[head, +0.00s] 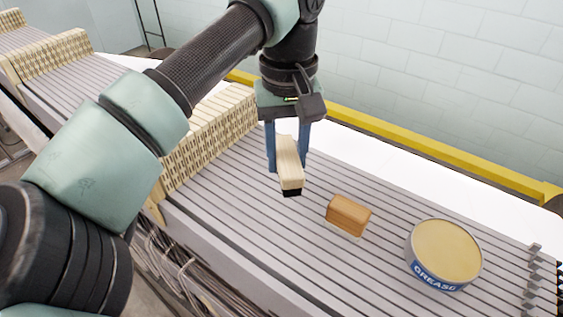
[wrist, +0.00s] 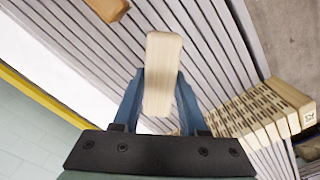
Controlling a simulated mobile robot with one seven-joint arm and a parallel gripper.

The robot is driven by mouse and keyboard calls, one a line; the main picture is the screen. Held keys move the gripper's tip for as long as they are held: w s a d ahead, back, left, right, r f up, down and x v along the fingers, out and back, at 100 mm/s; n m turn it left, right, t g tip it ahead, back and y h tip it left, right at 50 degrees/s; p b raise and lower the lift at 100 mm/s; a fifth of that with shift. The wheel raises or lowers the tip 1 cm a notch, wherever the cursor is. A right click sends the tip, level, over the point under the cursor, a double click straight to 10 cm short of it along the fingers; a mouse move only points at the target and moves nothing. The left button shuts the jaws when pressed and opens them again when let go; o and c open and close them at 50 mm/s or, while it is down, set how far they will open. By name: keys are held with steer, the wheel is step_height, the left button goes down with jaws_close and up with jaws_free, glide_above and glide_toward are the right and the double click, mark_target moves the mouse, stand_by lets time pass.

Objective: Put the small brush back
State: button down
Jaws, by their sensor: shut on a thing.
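My gripper (head: 287,160) is shut on the small brush (head: 289,170), which has a pale wooden body and a dark bristle end pointing down in the head view. The brush is held above the slatted grey bed, and its bristle end appears clear of the slats. In the wrist view the pale wooden body (wrist: 162,65) shows between the blue fingers of my gripper (wrist: 158,95); the bristles are hidden there.
A brown wooden block with a pale lower edge (head: 349,214) sits on the slatted bed (head: 240,225), right of the brush. A grease tin (head: 445,250) stands farther right. Perforated wooden blocks (head: 212,130) line the left. A yellow rail (head: 430,148) runs behind.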

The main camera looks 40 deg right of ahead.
mark_target(287, 150)
steer(key=shift+w+f+p, duration=0.15)
steer(key=shift+f+p, duration=0.5)
steer(key=shift+f, duration=1.55)
steer(key=shift+d, duration=0.1)
steer(key=c, duration=0.9)
jaws_free()
steer(key=shift+f, duration=0.2)
steer(key=o, duration=0.5)
steer(key=shift+r, duration=0.1)
steer(key=shift+c, duration=0.2)
step_height(287, 150, up, 12)
steer(key=b, duration=0.3)
steer(key=shift+r, duration=0.15)
